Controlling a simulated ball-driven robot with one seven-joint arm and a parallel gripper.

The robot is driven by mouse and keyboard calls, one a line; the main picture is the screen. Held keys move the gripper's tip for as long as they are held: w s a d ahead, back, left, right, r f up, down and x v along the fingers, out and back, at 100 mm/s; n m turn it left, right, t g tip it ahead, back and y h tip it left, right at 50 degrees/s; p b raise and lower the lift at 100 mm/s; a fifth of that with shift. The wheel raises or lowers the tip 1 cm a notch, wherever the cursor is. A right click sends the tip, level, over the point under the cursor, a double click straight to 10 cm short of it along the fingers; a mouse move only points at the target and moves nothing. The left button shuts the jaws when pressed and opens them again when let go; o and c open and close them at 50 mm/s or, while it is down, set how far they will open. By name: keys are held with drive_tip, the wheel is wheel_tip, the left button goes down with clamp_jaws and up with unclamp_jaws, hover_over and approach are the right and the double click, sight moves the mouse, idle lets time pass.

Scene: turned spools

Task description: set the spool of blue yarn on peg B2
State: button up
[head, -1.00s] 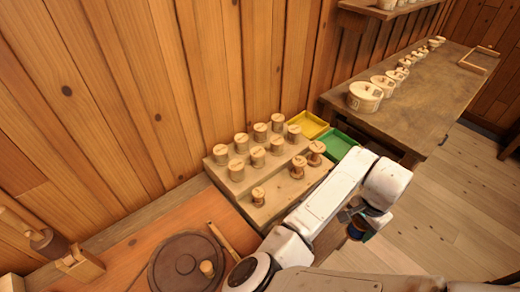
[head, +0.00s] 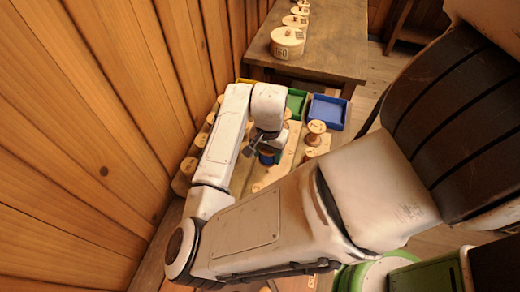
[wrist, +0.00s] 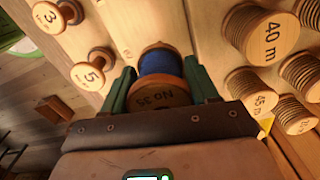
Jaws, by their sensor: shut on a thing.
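The spool of blue yarn (wrist: 160,62) is between the two green fingers of my gripper (wrist: 161,74) in the wrist view. Its wooden end, marked "No 35", faces the camera. In the head view the blue spool (head: 267,158) shows as a small patch below my gripper (head: 262,148), over the pale stepped wooden rack (head: 242,172). I cannot tell whether the spool touches the rack. No B2 mark is readable, and the spool and my arm hide part of the rack.
Small spools marked 3 (wrist: 48,16) and 5 (wrist: 88,75) stand left in the wrist view. Wider spools, one marked 40 m (wrist: 270,36), stand right. Green (head: 295,104) and blue (head: 327,111) trays lie beyond the rack. The wooden wall (head: 90,130) is close on the left.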

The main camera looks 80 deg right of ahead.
drive_tip(key=b, duration=0.4)
hover_over(267, 171)
drive_tip(key=shift+d+f, duration=0.15)
drive_tip(key=shift+f, duration=2.4)
drive_tip(key=shift+f, duration=0.35)
drive_tip(key=shift+f+b, duration=0.3)
drive_tip(key=shift+f, duration=0.25)
drive_tip(key=o, duration=0.8)
drive_tip(key=shift+c, duration=0.2)
wheel_tip(267, 171, up, 6)
drive_tip(key=p, duration=0.5)
drive_tip(key=shift+r, duration=2.5)
